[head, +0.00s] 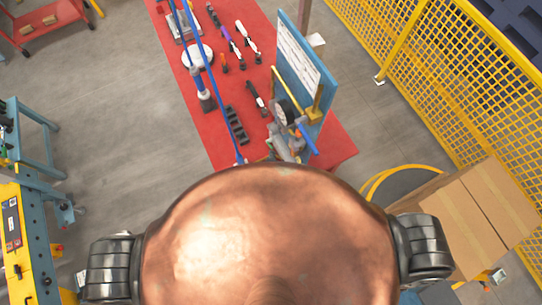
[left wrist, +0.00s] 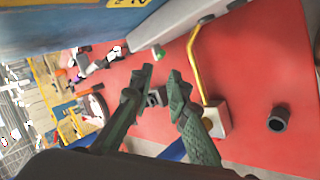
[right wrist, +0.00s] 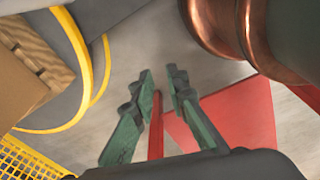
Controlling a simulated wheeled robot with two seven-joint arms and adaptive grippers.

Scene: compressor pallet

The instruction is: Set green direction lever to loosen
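No green direction lever can be made out for certain. In the left wrist view a small green and pale piece (left wrist: 158,51) shows at the red table's edge with the blue board, just beyond my left gripper (left wrist: 161,73); I cannot tell whether it is the lever. The left fingers are apart, with a gap between their tips. A small grey part (left wrist: 155,97) shows between the fingers, and contact is unclear. My right gripper (right wrist: 160,72) has its fingers apart and empty, over the floor beside the red table. Neither gripper is clearly distinguishable in the head view.
The red table (head: 190,95) carries several hand tools and a black tray (head: 236,126). A blue upright board (head: 290,28) stands at its right side. A yellow bent bar (left wrist: 194,58) is near my left gripper. Cardboard boxes (head: 470,215) and yellow fencing (head: 445,75) are at right.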

